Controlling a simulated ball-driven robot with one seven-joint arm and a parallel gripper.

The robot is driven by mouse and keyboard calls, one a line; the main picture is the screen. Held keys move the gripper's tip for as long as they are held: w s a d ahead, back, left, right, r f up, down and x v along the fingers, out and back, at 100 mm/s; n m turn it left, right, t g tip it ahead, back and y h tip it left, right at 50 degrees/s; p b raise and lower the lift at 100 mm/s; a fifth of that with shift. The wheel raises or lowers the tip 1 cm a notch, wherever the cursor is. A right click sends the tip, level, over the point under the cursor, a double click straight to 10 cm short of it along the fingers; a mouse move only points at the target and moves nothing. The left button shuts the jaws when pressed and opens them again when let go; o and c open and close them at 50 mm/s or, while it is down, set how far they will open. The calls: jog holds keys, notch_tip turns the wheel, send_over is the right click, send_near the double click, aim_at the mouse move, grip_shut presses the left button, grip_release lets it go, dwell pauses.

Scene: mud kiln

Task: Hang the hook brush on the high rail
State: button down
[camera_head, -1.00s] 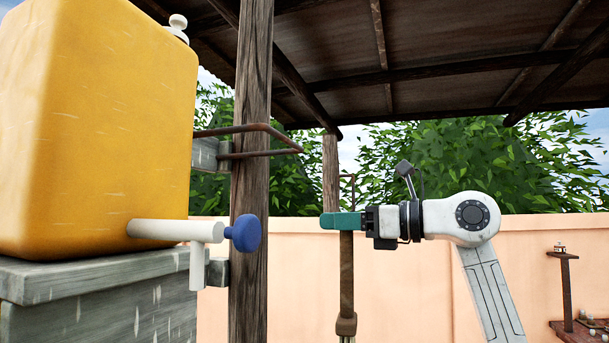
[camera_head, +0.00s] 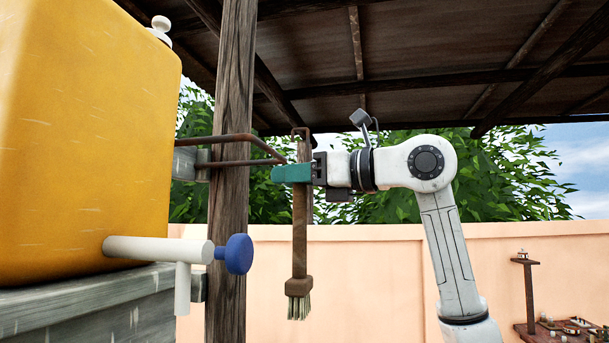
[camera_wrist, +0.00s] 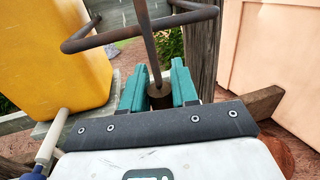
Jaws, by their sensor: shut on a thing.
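The hook brush hangs upright with a brown wooden handle (camera_head: 300,235), pale bristles at the bottom and a thin metal hook (camera_head: 301,131) on top. My gripper (camera_head: 291,174) has teal fingers shut on the upper handle. The wrist view shows the fingers (camera_wrist: 158,92) on both sides of the handle end (camera_wrist: 158,97), with the hook stem (camera_wrist: 148,45) rising from it. The high rail (camera_head: 238,137) is a rusty rod loop on the wooden post. Its front end is close to my fingers and just left of the hook; contact is unclear. The rail (camera_wrist: 88,43) crosses behind the stem in the wrist view.
A yellow water container (camera_head: 85,130) with a white tap and blue knob (camera_head: 238,254) stands on a grey block (camera_head: 100,310) at left. The wooden post (camera_head: 231,220) carries the rail. A roof is overhead. The space right of the brush is open before a peach wall (camera_head: 370,270).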

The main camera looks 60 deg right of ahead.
jog(key=shift+w+a+f+b, duration=0.15)
jog(key=shift+w+a+f, duration=0.2)
jog(key=shift+w, duration=0.5)
jog(key=shift+w+a+f+b, duration=0.15)
jog(key=shift+w+a+f, duration=0.15)
jog(key=shift+w, duration=0.55)
jog(key=shift+w+a+f+b, duration=0.15)
jog(key=shift+w+a+f, duration=0.2)
jog(key=shift+w, duration=0.5)
jog(key=c, duration=0.8)
grip_release()
jog(key=shift+d, duration=0.1)
jog(key=s+b, duration=0.1)
jog(key=s, duration=0.2)
jog(key=s+d+b, duration=0.1)
jog(key=s, duration=0.3)
jog(key=s+b, duration=0.1)
jog(key=s, duration=0.2)
jog(key=shift+s+d+b, duration=0.25)
jog(key=shift+s+b, duration=0.1)
